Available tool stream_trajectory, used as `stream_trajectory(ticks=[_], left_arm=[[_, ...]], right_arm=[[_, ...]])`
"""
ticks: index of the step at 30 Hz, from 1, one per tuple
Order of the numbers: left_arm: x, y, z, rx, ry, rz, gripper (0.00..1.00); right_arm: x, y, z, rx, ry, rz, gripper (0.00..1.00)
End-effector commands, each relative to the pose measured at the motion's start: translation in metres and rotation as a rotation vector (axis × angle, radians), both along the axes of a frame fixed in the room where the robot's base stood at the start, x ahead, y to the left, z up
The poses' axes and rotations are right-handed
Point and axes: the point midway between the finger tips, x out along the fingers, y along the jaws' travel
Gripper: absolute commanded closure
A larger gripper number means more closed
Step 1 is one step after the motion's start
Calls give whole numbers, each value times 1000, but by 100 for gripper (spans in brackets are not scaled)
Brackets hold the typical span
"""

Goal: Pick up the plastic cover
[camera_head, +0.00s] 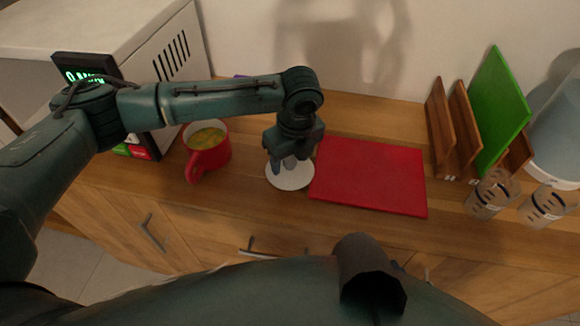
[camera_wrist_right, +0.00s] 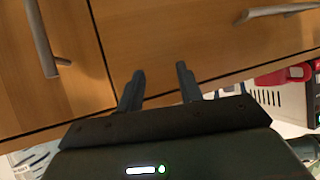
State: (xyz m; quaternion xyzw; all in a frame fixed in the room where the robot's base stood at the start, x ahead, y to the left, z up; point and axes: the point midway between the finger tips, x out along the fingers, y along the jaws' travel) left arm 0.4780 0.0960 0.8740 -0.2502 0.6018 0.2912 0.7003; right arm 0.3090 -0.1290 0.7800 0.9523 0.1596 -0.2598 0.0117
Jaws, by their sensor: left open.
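A round white disc, which looks like the plastic cover (camera_head: 291,181), lies on the wooden counter between the red mug and the red board. My left gripper (camera_head: 287,168) points down right over it, fingers apart, and hides its upper part. I cannot tell whether the fingers touch it. My right gripper (camera_wrist_right: 161,75) shows in the right wrist view, open and empty, in front of the wooden drawer fronts. The cover is not in that view.
A red mug (camera_head: 209,150) of yellowish liquid stands left of the cover. A flat red board (camera_head: 370,177) lies to the right. A wooden rack with a green board (camera_head: 497,110) and two clear dispensers (camera_head: 491,194) stand farther right. Drawer handles (camera_head: 151,232) stick out in front.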

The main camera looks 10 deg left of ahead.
Motion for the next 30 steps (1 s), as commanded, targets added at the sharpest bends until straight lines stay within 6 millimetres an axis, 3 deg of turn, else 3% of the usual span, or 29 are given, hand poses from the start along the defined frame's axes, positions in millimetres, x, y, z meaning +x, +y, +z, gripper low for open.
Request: stream_trajectory(ticks=[3, 21, 30], left_arm=[[0, 0, 0, 0, 0, 0, 46], [0, 0, 0, 0, 0, 0, 95], [0, -1, 7, -2, -2, 1, 95]], right_arm=[[0, 0, 0, -2, 0, 2, 64], [-1, 1, -1, -5, 1, 10, 64], [-1, 1, 0, -1, 0, 6, 64]])
